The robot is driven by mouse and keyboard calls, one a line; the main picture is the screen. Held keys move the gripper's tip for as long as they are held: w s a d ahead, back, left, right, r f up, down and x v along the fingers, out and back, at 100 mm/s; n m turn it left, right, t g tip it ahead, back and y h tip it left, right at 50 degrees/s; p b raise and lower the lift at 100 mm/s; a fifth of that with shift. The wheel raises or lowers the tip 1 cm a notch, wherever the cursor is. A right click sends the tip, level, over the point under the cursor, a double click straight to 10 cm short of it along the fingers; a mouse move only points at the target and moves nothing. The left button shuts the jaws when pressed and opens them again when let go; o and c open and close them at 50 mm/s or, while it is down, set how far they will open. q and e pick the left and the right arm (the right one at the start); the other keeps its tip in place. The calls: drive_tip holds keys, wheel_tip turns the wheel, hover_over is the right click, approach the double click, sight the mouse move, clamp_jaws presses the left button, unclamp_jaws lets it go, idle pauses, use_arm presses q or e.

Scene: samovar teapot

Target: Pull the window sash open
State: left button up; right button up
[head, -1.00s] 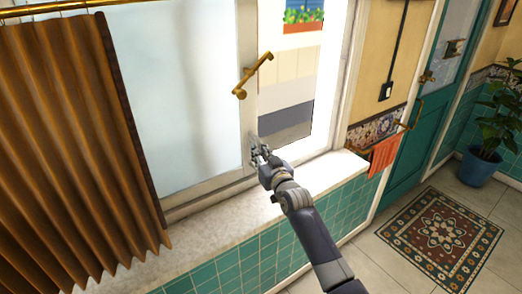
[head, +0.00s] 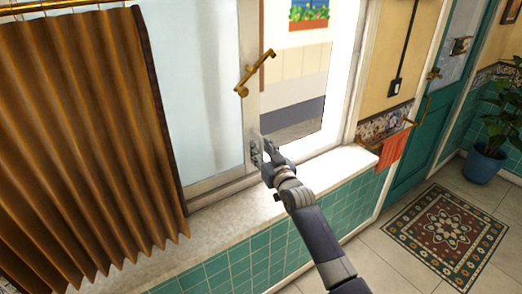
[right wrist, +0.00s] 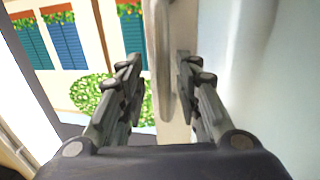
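The window sash (head: 252,120) has a pale frame and a frosted pane. It stands partly open, with a clear gap to its right. A brass handle (head: 255,73) is on its right upright, above my gripper. My right gripper (head: 262,152) is at the lower part of that upright. In the right wrist view its two fingers (right wrist: 160,75) are apart, one on the outdoor side and one on the pane side, with the sash upright (right wrist: 175,110) showing between them. I cannot tell whether they touch it. My left gripper is out of view.
A brown curtain (head: 80,140) hangs on the left in front of the pane. A stone sill (head: 225,222) runs below the window over green tiles. An orange towel (head: 392,150) hangs on a rail at right. A patterned rug (head: 445,226) and a potted plant (head: 482,165) are beyond.

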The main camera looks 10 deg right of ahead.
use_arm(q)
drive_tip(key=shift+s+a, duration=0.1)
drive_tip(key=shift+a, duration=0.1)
use_arm(e)
drive_tip(key=s+d, duration=0.1)
drive_tip(key=s, duration=1.1)
drive_tip(key=shift+d, duration=0.4)
